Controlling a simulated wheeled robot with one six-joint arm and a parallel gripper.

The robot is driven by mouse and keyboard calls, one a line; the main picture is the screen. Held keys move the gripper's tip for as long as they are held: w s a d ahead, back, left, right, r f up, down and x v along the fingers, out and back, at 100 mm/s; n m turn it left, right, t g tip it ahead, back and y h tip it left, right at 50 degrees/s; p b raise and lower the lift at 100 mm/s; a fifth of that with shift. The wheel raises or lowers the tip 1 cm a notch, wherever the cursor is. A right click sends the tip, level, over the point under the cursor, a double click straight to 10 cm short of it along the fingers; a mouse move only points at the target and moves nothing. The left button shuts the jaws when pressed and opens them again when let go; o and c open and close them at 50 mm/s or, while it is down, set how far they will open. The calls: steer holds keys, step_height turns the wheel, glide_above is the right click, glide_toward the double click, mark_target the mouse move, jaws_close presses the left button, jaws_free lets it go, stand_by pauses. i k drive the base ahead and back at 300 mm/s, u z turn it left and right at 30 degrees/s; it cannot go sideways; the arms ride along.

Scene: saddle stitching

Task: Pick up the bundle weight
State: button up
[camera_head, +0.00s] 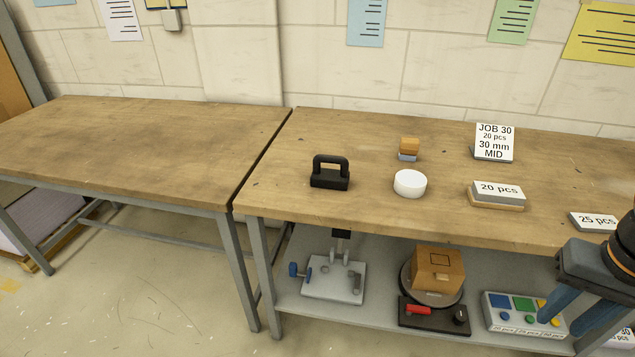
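The bundle weight, a black block with an arched handle (330,180), stands upright on the right-hand wooden workbench (350,212), near its left end. My gripper (561,334) is at the lower right of the view, in front of the bench and far to the right of the weight. Its two blue fingers point down and left and stand apart, with nothing seen between them. Part of my arm is cut off by the right edge.
A white round tub (409,184), an orange-and-blue block (408,149), a "20 pcs" stack (497,194), a "25 pcs" stack (593,221) and a job sign (493,142) stand right of the weight. The lower shelf (383,314) holds devices. The left bench (130,145) is bare.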

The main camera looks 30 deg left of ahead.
mark_target(332, 180)
steer(key=u, duration=1.75)
steer(key=i, duration=1)
